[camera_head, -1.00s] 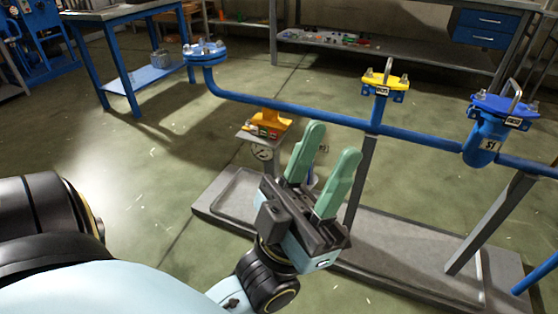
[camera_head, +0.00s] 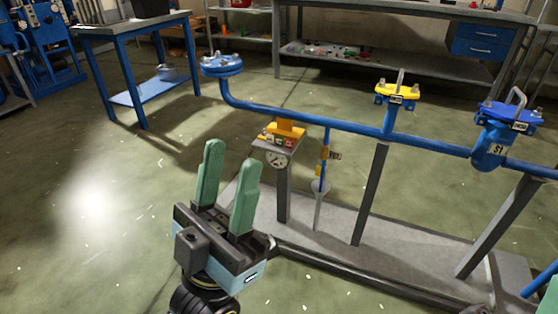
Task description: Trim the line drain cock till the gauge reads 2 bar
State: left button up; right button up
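My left gripper (camera_head: 231,156) is in the lower middle, its two green fingers pointing up, apart and with nothing between them. Right of the gauge, a thin blue drain branch hangs from the blue line, with a yellow cock (camera_head: 324,156) and a small tag (camera_head: 335,156). A grey funnel (camera_head: 320,187) is below it. The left gripper is apart from the cock. A green tip of my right gripper (camera_head: 548,299) shows at the lower right edge.
The blue line (camera_head: 300,117) runs across, with a blue flange (camera_head: 221,66) at its left end, a yellow valve (camera_head: 397,94) and a blue valve (camera_head: 508,115). Grey posts (camera_head: 370,195) rise from the grey base (camera_head: 400,246). The floor at left is clear.

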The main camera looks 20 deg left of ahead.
aim_at(319, 169)
jog(key=u, duration=0.15)
jog(key=i, duration=1.05)
jog(key=z, duration=0.6)
